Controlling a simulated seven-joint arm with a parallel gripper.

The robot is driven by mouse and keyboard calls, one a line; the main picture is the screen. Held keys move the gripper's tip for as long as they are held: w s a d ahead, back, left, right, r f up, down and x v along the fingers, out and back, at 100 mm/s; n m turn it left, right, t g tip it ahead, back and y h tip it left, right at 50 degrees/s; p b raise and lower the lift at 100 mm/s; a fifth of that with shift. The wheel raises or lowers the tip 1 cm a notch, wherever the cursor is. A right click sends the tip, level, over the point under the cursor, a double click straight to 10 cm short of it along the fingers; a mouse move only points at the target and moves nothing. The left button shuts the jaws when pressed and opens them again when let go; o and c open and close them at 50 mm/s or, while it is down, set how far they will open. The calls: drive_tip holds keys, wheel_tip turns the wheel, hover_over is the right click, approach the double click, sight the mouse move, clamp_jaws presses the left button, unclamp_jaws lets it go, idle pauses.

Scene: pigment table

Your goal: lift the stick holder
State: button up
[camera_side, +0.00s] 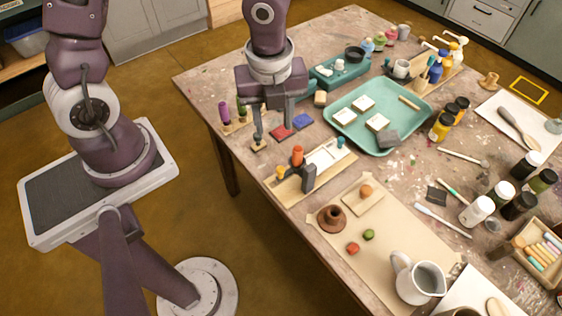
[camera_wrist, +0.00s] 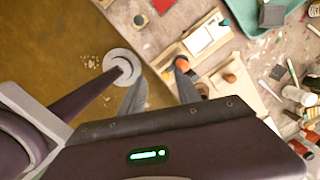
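Two things could be the stick holder, and I cannot tell which is meant. One is a small wooden box (camera_side: 528,271) of pastel sticks at the right edge of the side view. The other is a low wooden stand (camera_side: 236,127) with a purple and a green upright stick at the table's left edge. My gripper (camera_side: 274,131) points down above the left part of the table, near a red pad (camera_side: 283,132). It is to the right of the stand and far from the pastel box. In the wrist view my gripper (camera_wrist: 160,88) has its fingers apart with nothing between them.
A blue pad (camera_side: 303,121) lies near my gripper. A teal tray (camera_side: 350,142) with white blocks is behind. A wooden board (camera_side: 298,190) with an orange-topped tool stands in front. Bottles and a white jug (camera_side: 415,278) crowd the right side.

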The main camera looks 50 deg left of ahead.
sight(280, 168)
drive_tip(key=d+f+m, duration=0.2)
drive_tip(key=f, duration=0.1)
drive_tip(key=d+f+m, duration=0.1)
drive_tip(key=f, duration=0.1)
drive_tip(key=shift+s+m+g+h, duration=0.2)
drive_tip(key=shift+m+g+h, duration=0.2)
wheel_tip(280, 168, down, 6)
drive_tip(key=shift+a+f, duration=0.1)
drive_tip(key=shift+a, duration=0.05)
clamp_jaws()
idle(0.8)
